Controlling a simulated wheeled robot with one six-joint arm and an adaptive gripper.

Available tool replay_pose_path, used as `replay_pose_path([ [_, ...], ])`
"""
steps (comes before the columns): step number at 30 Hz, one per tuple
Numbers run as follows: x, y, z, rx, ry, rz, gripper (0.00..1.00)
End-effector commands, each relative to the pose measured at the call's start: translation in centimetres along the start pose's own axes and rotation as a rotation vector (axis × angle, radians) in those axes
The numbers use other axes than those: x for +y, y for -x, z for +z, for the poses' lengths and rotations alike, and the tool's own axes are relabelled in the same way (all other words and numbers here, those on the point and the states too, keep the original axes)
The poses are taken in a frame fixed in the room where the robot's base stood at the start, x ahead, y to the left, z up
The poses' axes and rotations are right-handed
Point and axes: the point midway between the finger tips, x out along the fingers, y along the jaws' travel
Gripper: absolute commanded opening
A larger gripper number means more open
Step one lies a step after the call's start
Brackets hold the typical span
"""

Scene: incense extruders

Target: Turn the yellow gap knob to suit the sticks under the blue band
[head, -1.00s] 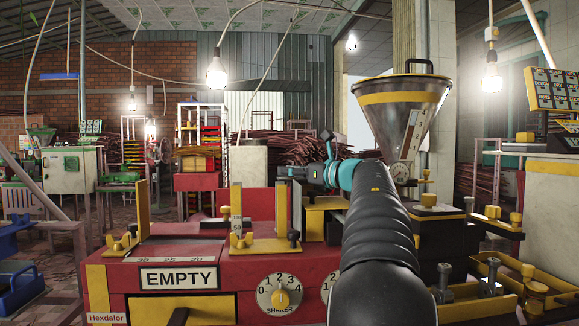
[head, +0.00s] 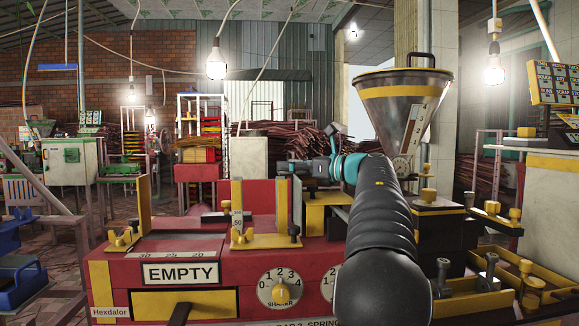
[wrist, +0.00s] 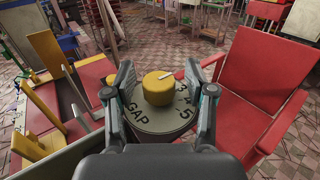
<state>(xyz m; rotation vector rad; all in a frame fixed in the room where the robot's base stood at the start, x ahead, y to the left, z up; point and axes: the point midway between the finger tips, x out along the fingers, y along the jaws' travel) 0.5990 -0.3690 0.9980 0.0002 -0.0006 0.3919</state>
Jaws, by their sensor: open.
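The yellow gap knob (wrist: 158,90) sits on a round grey dial (wrist: 150,122) marked GAP, with numbers including 3 and 5 at its right. A white pointer mark on the knob's top points up and to the right in the wrist view. My gripper (wrist: 158,97) is open, with one finger on each side of the knob. Gaps show between the fingers and the knob. In the head view my arm hides part of the machine, and I cannot make out the gap knob there. I cannot make out sticks under a blue band.
The red machine (head: 225,255) carries an EMPTY sign (head: 181,273), a SHAKER dial (head: 280,288) and yellow upright guides. A metal funnel (head: 405,110) stands behind my arm.

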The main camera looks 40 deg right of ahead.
Motion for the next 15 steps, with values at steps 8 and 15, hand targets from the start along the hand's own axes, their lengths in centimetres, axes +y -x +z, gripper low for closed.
replay_pose_path([
  [8,-0.1,2.7,0.0,0.000,0.000,-0.004,0.55],
  [15,-0.1,7.4,0.0,0.000,0.000,-0.004,0.55],
])
